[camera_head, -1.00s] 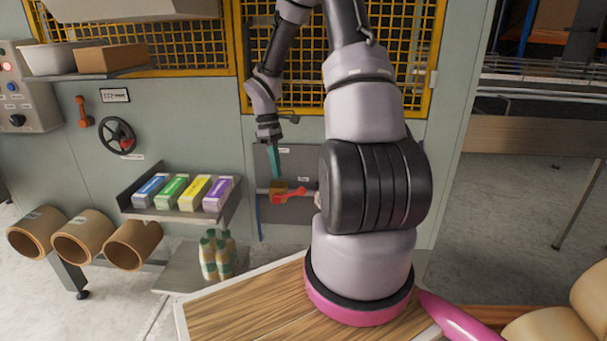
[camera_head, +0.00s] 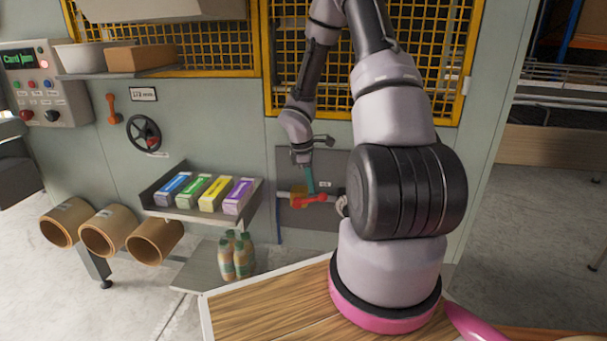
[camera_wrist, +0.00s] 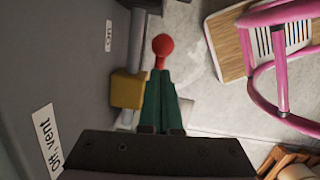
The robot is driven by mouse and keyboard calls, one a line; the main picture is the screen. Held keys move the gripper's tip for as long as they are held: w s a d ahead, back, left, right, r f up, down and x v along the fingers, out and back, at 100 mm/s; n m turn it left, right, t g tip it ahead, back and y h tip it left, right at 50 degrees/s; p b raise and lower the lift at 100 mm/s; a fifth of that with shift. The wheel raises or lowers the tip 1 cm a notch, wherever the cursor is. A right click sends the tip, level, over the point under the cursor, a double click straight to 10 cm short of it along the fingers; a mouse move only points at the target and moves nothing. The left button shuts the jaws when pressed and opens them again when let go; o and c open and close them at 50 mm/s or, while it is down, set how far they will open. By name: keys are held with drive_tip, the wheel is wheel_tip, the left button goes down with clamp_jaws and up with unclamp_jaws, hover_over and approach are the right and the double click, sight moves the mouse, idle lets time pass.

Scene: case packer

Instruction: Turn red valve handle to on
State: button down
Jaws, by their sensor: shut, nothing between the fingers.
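The red valve handle (camera_head: 313,199) lies roughly level in front of a brass valve body (camera_head: 297,191) on a grey panel in the head view. In the wrist view its red rounded end (camera_wrist: 163,45) shows beyond my fingertips, next to the brass block (camera_wrist: 127,90). My gripper (camera_head: 310,190) has teal fingers, shut together and empty, pointing down at the handle. The fingertips also show in the wrist view (camera_wrist: 160,73). They are at or just above the handle; I cannot tell whether they touch. The fingers hide part of the handle.
A pipe (camera_wrist: 136,40) runs from the brass block along the panel. A shelf (camera_head: 165,212) with coloured cartons is left of the valve, with bottles (camera_head: 236,256) below. Open floor lies beside the panel in the wrist view.

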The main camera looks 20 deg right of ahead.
sight(322, 194)
drive_tip(key=shift+s+d+f, duration=0.3)
drive_tip(key=shift+d+f, duration=0.2)
drive_tip(key=shift+s+d+f+t+y, duration=0.4)
drive_tip(key=shift+d+f+t+y, duration=0.15)
drive_tip(key=shift+y, duration=0.25)
drive_tip(key=shift+s+d+f+t+y, duration=0.15)
drive_tip(key=shift+d+f+t+y, duration=0.1)
drive_tip(key=shift+f+y, duration=0.15)
drive_tip(key=shift+s+d+f, duration=0.15)
drive_tip(key=shift+d+f, duration=0.05)
drive_tip(key=shift+f, duration=0.3)
